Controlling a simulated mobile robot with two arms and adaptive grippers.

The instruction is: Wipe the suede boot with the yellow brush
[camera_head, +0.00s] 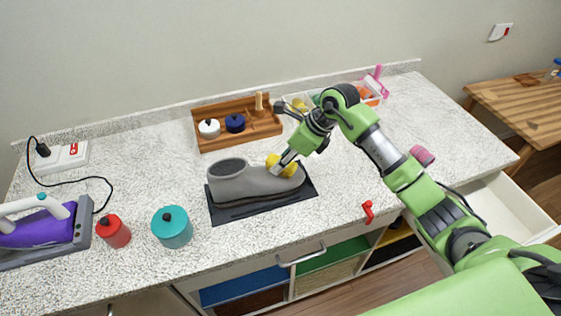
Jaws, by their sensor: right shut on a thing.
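The grey suede boot (240,186) lies lengthwise on a dark mat (308,190) on the speckled counter, with its opening at the left and its toe at the right. My right gripper (281,165) is shut on the yellow brush (287,169) over the toe end of the boot. The brush appears to touch the top of the boot there, and the gripper hides part of it. My left gripper is out of view.
A wooden tray (210,142) with small jars stands behind the boot. A teal canister (172,228), a red canister (113,231) and a purple iron (40,225) stand at the left. A white bin (299,98) with items is at the back. An open drawer (520,200) juts out at the right.

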